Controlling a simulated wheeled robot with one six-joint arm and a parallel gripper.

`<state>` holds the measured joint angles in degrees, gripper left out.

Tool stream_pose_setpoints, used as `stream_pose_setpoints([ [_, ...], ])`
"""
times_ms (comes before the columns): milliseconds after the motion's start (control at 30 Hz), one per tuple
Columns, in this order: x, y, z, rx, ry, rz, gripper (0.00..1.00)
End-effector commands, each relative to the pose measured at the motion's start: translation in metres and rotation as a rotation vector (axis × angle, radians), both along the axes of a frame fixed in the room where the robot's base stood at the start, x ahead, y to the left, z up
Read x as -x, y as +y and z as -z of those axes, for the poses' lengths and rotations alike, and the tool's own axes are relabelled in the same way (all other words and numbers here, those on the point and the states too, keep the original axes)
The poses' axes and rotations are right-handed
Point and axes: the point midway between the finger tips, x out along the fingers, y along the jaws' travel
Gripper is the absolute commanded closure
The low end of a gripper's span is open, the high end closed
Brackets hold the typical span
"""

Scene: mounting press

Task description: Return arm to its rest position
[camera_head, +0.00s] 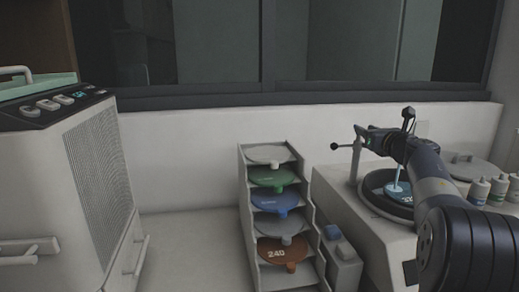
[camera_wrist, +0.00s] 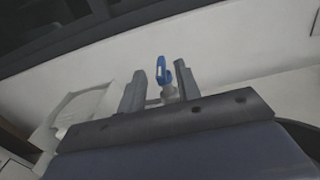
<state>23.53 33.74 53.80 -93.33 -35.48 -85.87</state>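My arm (camera_head: 435,185) reaches from the lower right of the head view over the polishing machine (camera_head: 340,195). Its far end is level with the levers above the machine, where the fingers are hard to make out. In the wrist view my gripper (camera_wrist: 159,84) has its two grey fingers apart, with a gap between them. A small blue piece on a grey base (camera_wrist: 161,70) shows between the fingers, apparently beyond them and not touched; what it is I cannot tell.
A rack (camera_head: 246,200) of coloured discs stands left of the machine. Several small bottles (camera_head: 479,190) stand at the right. A large grey unit (camera_head: 80,190) is at the left. The wall and window (camera_head: 350,45) are behind. Counter between unit and rack is clear.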

Motion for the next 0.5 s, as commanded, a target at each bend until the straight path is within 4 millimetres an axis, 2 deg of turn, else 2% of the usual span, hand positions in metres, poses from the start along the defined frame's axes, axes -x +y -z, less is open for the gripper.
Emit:
stream_pose_setpoints([
  [267,-0.044,0.01,-0.001,0.0,0.002,-0.002,0.68],
  [500,-0.042,0.011,0.002,-0.001,0.002,0.126,0.68],
])
